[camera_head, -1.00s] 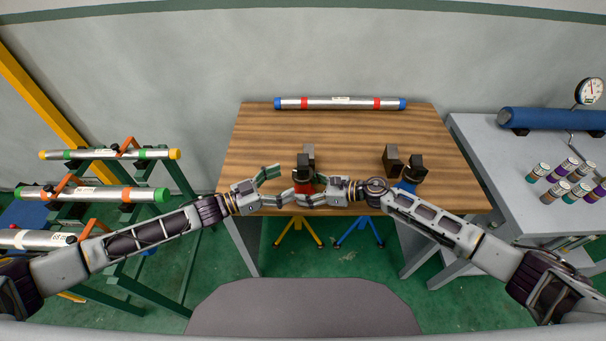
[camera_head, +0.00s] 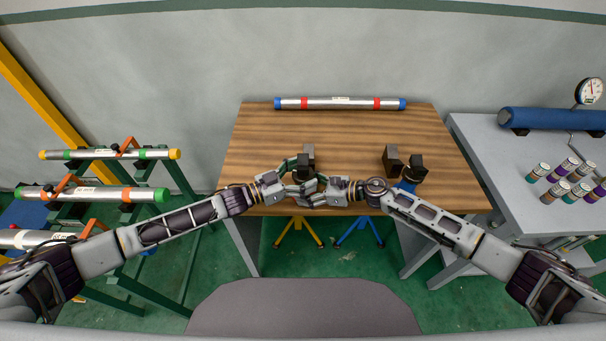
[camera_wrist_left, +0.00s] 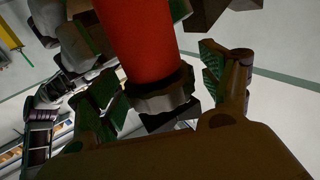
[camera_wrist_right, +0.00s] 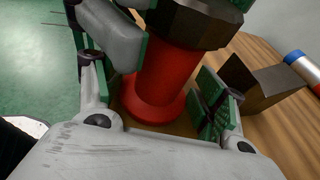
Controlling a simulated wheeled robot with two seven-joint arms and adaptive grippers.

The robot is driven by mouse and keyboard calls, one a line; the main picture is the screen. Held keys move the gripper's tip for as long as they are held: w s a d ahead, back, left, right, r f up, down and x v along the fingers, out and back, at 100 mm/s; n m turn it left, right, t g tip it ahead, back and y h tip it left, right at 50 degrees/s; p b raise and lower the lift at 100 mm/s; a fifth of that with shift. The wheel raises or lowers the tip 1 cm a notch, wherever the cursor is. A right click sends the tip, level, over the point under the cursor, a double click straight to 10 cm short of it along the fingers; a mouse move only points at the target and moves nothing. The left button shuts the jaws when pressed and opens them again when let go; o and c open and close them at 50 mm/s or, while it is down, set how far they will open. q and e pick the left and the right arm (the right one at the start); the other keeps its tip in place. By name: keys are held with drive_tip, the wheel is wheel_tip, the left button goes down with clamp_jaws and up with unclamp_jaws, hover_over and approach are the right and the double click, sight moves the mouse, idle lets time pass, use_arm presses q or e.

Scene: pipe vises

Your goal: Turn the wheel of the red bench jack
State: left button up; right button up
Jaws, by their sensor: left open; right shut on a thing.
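The red bench jack (camera_wrist_right: 165,75) stands at the table's front edge, a red post under a dark faceted collar (camera_wrist_right: 195,22). In the head view its dark top block (camera_head: 307,155) shows and the grippers hide most of the red. My right gripper (camera_head: 314,192) is shut on the jack, with its green-padded fingers on both sides of the red post in its wrist view. My left gripper (camera_head: 300,178) is open around the jack from the left. Its wrist view shows the red post (camera_wrist_left: 138,40) and a grey-brown collar (camera_wrist_left: 160,95) between its fingers. I cannot tell whether they touch.
A second, blue jack (camera_head: 406,187) with a dark top stands to the right, beside a dark block (camera_head: 392,158). A metal pipe with blue ends (camera_head: 340,103) lies at the table's back. Pipes rest on a green rack (camera_head: 110,190) at left.

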use_arm(q)
drive_tip(key=shift+c, duration=0.5)
drive_tip(key=c, duration=1)
drive_tip(key=shift+o, duration=0.2)
drive_tip(key=shift+s+d+r+n+t+y, duration=0.15)
drive_tip(key=shift+d+n+t+y, duration=0.15)
drive_tip(key=shift+n+t+y, duration=0.5)
drive_tip(key=shift+d+r+n+t+y, duration=0.1)
drive_tip(key=shift+n+t+y, duration=0.9)
drive_tip(key=shift+t, duration=0.6)
drive_tip(key=shift+w+a+n+t+y, duration=0.1)
drive_tip(key=shift+a+n+t+y, duration=0.05)
drive_tip(key=shift+n+t+y, duration=0.8)
drive_tip(key=shift+w+a+n+t+y, duration=0.15)
drive_tip(key=shift+n+t+y, duration=0.6)
drive_tip(key=shift+y, duration=0.4)
drive_tip(key=shift+a+f+n+y, duration=0.2)
drive_tip(key=shift+n+y, duration=0.3)
drive_tip(key=shift+y, duration=0.1)
drive_tip(key=shift+f, duration=0.1)
